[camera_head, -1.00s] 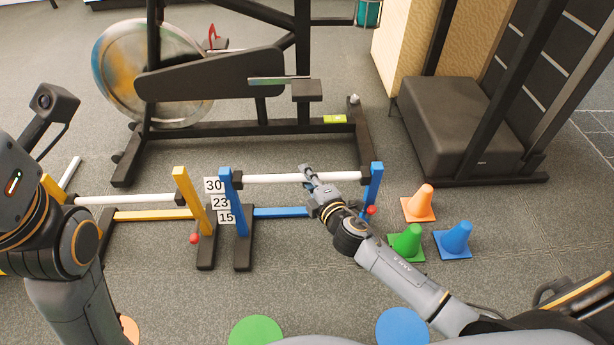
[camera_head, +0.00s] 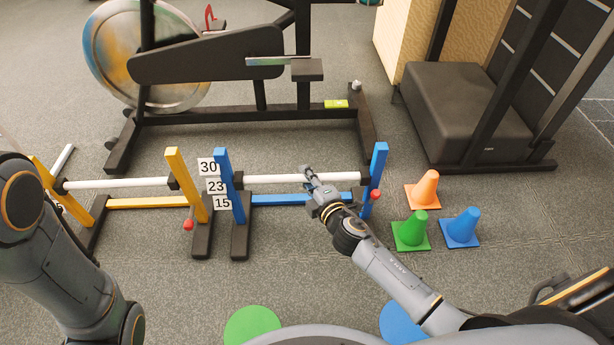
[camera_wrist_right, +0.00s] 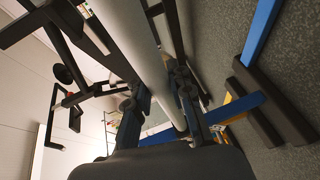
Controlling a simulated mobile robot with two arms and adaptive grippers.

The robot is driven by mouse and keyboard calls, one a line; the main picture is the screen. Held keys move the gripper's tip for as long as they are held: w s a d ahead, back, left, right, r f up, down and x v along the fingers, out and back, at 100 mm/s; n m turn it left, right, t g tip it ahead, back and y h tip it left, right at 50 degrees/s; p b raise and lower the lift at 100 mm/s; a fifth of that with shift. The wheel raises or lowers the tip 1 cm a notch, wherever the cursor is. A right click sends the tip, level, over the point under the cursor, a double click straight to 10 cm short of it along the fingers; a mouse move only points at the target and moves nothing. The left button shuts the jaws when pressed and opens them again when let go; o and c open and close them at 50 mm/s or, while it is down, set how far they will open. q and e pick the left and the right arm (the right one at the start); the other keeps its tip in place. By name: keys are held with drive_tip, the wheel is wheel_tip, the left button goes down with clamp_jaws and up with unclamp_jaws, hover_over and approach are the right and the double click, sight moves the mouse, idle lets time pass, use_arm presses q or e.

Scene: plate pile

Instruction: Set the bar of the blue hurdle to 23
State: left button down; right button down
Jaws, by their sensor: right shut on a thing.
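The blue hurdle (camera_head: 376,160) stands upright in the middle of the head view. Its white bar (camera_head: 270,179) runs between the two blue posts, above the lower blue rail (camera_head: 285,199). The number labels 30, 23 (camera_head: 216,186) and 15 are beside its left post. The bar's left end looks about level with the 23 label. My right gripper (camera_head: 309,175) is shut on the bar, right of its middle. In the right wrist view the white bar (camera_wrist_right: 143,40) passes between the fingers. My left gripper is out of view; only its arm shows at the left.
A yellow hurdle (camera_head: 186,180) with a white bar stands directly left. An exercise bike (camera_head: 240,122) is behind. Orange (camera_head: 425,188), green (camera_head: 411,232) and blue (camera_head: 461,228) cones are to the right. Red knobs show near the posts. Floor in front is mostly clear.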

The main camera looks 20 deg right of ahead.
drive_tip(key=c, duration=1.2)
unclamp_jaws()
drive_tip(key=shift+o, duration=0.2)
drive_tip(key=shift+s, duration=0.15)
drive_tip(key=v, duration=1.2)
